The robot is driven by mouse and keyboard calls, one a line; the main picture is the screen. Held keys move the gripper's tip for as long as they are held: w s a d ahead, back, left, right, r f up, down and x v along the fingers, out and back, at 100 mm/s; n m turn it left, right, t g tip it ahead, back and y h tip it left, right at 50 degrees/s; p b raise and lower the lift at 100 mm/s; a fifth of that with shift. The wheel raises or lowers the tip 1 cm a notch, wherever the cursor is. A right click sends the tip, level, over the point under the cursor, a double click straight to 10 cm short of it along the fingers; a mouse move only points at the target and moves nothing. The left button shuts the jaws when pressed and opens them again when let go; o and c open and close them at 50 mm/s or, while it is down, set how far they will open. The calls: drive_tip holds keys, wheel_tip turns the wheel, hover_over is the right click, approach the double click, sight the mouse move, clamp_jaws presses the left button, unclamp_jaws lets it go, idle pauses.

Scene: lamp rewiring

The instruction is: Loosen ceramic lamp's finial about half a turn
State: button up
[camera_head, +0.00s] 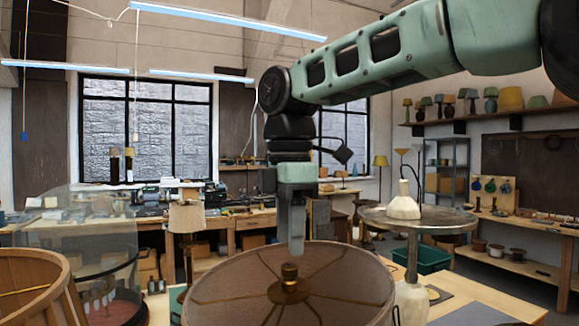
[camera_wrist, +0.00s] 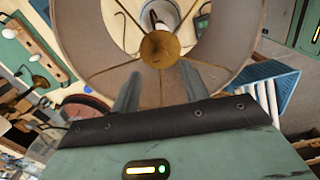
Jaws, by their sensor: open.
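The wide round lampshade (camera_head: 240,297) stands in the front middle of the head view, its wire spokes meeting at a brass hub. The small brass finial (camera_head: 289,271) sits upright on that hub. In the wrist view the finial (camera_wrist: 160,46) shows from above on a round brass disc, just beyond the fingertips. My gripper (camera_head: 296,250) points down just above the finial, apart from it. In the wrist view my gripper (camera_wrist: 159,70) has its two fingers spread, with nothing between them. The lamp body under the shade is mostly hidden.
A wooden tub-like frame (camera_head: 32,270) and a clear cover (camera_head: 85,235) stand left. A blue basket (camera_wrist: 276,72) lies right in the wrist view.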

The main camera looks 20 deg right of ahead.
sight(290, 266)
wheel_tip(290, 266, up, 12)
drive_tip(key=shift+f+b, duration=0.2)
drive_tip(key=shift+b, duration=0.15)
idle(0.5)
